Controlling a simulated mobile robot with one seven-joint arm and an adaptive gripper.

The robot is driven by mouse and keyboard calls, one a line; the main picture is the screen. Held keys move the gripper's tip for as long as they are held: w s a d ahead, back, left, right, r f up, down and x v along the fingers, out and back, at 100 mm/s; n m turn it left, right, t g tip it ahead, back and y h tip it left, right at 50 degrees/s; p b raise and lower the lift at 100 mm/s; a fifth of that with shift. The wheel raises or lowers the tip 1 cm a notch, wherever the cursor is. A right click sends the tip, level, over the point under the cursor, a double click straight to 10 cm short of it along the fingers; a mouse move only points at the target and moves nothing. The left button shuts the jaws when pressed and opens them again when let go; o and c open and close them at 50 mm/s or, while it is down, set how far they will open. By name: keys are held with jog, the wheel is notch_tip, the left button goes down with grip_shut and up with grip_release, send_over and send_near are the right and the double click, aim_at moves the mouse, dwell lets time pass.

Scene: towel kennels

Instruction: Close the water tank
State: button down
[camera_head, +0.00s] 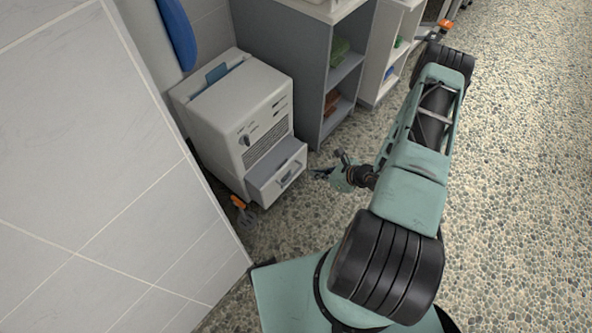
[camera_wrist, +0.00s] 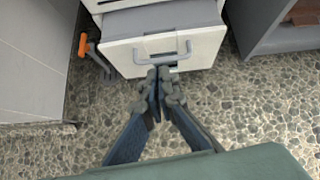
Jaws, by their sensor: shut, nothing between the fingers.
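The water tank (camera_head: 281,180) is a drawer at the bottom front of a white dehumidifier-like appliance (camera_head: 241,118), and it is pulled partly out. In the wrist view the tank's white front (camera_wrist: 120,60) fills the top middle, with a grey bar handle (camera_wrist: 162,54) across it. My gripper (camera_head: 325,173) is low in front of the tank, just to its right in the head view. In the wrist view its fingertips (camera_wrist: 160,80) are together just below the handle, with nothing between them. I cannot tell whether the tips touch the tank front.
An orange-handled tool (camera_head: 240,206) is on the floor left of the tank, by the tiled wall (camera_head: 75,180). A grey shelf unit (camera_head: 312,75) with folded towels stands right of the appliance. The pebbled floor on the right is open.

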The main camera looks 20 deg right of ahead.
notch_tip(320, 180, down, 2)
jog(key=m, duration=0.2)
jog(key=b, duration=0.5)
send_near(285, 169)
jog(key=shift+n, duration=0.3)
jog(key=x, duration=0.6)
jog(key=shift+s+d+f, duration=0.2)
jog(key=shift+s+f, duration=0.1)
jog(key=shift+w+a+r, duration=0.1)
jog(key=shift+w+a, duration=0.1)
jog(key=shift+w, duration=0.1)
